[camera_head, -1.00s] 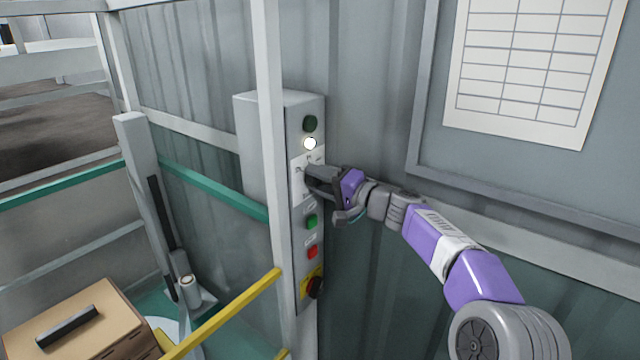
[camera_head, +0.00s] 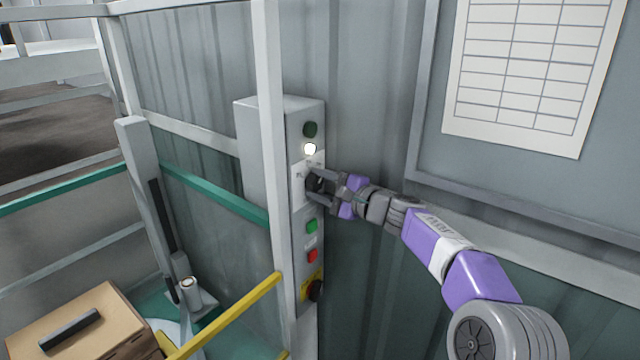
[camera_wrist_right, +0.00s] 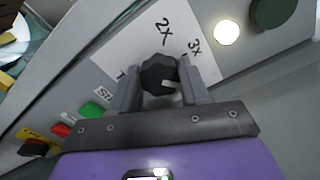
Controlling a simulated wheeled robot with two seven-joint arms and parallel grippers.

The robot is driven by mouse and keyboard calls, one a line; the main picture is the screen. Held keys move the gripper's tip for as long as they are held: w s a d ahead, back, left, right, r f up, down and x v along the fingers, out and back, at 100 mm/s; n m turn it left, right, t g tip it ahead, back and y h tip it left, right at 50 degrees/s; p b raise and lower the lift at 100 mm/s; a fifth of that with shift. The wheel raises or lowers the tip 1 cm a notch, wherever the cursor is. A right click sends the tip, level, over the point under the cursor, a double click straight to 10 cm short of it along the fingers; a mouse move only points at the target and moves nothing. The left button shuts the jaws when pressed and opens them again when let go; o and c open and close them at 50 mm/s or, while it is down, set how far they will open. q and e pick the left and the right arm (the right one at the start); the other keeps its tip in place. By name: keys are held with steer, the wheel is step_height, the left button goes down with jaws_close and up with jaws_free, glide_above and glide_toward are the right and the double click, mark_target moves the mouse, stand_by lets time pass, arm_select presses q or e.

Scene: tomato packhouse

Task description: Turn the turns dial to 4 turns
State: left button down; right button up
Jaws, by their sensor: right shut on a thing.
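The turns dial (camera_wrist_right: 160,76) is a dark knob on a white label plate (camera_wrist_right: 130,50) on the grey control box (camera_head: 305,110). In the right wrist view the marks "2x" and "3x" show on the plate; other marks are hidden or cut off. My right gripper (camera_head: 316,184) is at the dial, and its fingers are shut on the knob's two sides, as the right wrist view (camera_wrist_right: 162,88) also shows. A pale pointer mark shows on the knob's near side. Which setting it points to I cannot tell. My left gripper is not in view.
A lit white lamp (camera_head: 310,149) and a dark green one (camera_head: 310,129) sit above the dial. A green button (camera_head: 312,226), a red button (camera_head: 312,256) and a black-and-yellow switch (camera_head: 314,290) sit below. A pale post (camera_head: 270,130) stands just left.

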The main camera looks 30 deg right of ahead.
stand_by(0.5)
steer(key=o, duration=1.1)
steer(key=shift+c, duration=0.2)
steer(key=v, duration=0.7)
steer(key=shift+s+d, duration=0.15)
steer(key=shift+s, duration=0.1)
